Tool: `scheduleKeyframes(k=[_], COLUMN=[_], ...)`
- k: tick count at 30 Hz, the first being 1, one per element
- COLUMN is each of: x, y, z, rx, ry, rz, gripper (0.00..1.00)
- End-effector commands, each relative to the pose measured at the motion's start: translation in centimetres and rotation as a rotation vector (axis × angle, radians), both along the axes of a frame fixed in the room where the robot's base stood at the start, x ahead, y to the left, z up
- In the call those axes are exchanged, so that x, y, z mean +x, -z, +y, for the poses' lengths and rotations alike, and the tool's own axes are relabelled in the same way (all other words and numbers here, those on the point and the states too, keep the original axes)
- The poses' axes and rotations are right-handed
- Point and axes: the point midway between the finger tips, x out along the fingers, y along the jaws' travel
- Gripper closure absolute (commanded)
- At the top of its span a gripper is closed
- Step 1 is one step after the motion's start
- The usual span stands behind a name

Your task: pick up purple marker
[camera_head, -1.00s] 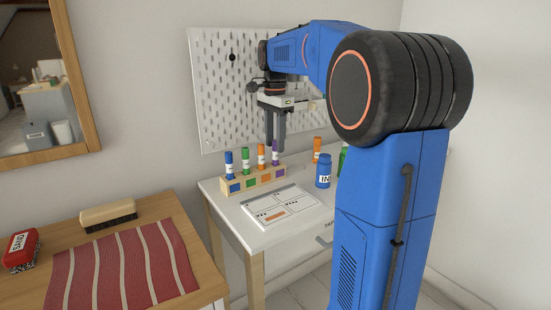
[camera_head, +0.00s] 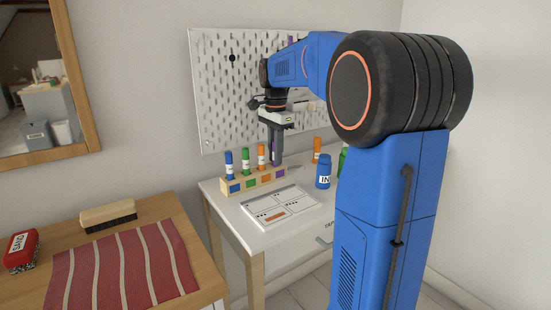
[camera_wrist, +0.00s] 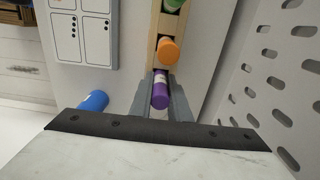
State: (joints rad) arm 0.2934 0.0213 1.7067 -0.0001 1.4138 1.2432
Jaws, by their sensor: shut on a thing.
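The purple marker (camera_wrist: 160,92) stands between the two fingers of my gripper (camera_wrist: 161,98) in the wrist view. My gripper (camera_head: 276,155) is shut on it at the right end of the wooden marker holder (camera_head: 231,190). In the head view the fingers hide most of the marker. The marker looks upright, and I cannot tell whether its lower end is still in the holder. An orange marker (camera_head: 261,154), a green marker (camera_head: 245,160) and a blue marker (camera_head: 229,163) stand in the holder to the left.
A blue ink bottle (camera_head: 323,172) and a loose orange marker (camera_head: 317,150) stand right of the holder. A printed sheet (camera_head: 280,208) lies in front on the white desk (camera_head: 258,236). The pegboard (camera_head: 222,90) is close behind. A wooden table (camera_head: 200,262) is at left.

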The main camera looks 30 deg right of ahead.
Motion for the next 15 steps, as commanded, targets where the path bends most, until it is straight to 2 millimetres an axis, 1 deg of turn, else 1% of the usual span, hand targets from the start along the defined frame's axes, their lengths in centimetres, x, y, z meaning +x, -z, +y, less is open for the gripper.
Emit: scheduleKeyframes(k=[5, 8, 11, 15], x=[0.0, 0.0, 0.0, 0.1], y=[-0.3, -1.3, -2.9, -5.6], z=[0.0, 0.0, 0.0, 0.0], rx=[0.0, -0.001, -0.001, -0.001], ry=[0.0, 0.0, 0.0, 0.0], rz=[-0.001, -0.002, -0.003, -0.003], gripper=[1.0, 1.0, 1.0, 1.0])
